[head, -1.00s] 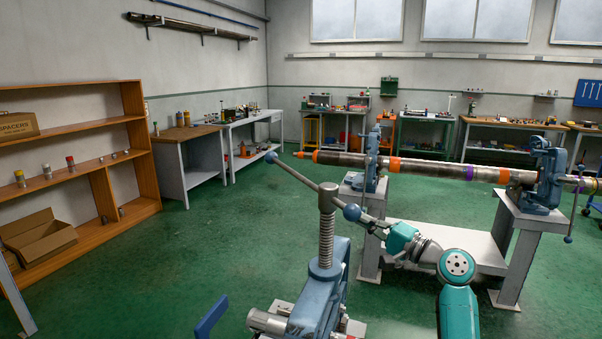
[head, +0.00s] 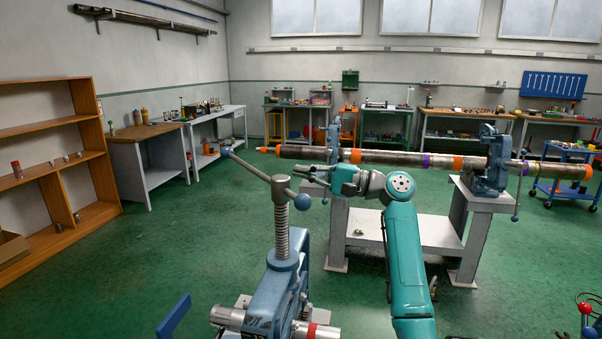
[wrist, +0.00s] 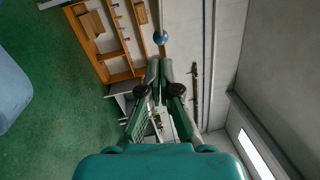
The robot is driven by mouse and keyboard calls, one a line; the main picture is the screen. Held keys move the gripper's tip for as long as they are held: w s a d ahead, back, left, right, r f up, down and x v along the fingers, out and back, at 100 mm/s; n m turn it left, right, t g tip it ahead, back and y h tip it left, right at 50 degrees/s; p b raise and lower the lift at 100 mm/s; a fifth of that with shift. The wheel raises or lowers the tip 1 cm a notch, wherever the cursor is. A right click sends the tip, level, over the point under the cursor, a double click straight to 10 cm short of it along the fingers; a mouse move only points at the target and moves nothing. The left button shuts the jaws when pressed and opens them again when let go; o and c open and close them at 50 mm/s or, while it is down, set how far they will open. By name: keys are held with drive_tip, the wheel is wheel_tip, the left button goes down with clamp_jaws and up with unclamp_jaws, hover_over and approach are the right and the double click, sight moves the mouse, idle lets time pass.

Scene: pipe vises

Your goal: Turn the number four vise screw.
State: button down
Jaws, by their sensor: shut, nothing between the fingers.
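A blue pipe vise (head: 275,300) stands in the foreground of the head view, with an upright threaded screw (head: 282,228). A bar handle (head: 255,172) runs through the screw's top, with a blue ball on its left end (head: 226,152) and another on its right end (head: 302,202). No vise number is readable. My gripper (head: 298,172) points left, just above the right ball in the picture; whether they touch cannot be told. In the wrist view, my gripper's fingertips (wrist: 159,64) are together and empty, with a blue ball (wrist: 160,37) beyond them.
A long banded pipe (head: 400,160) rests across two more blue vises on grey stands, behind my arm. A wooden shelf (head: 50,150) stands at the left wall, workbenches along the back. A blue cart (head: 565,175) is at the right. Green floor is clear at left.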

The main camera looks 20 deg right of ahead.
drive_tip(key=w+a+r, duration=0.1)
drive_tip(key=w+a, duration=0.2)
drive_tip(key=a, duration=0.6)
drive_tip(key=shift+a+r, duration=0.3)
drive_tip(key=shift+r, duration=0.1)
drive_tip(key=shift+w+a, duration=0.1)
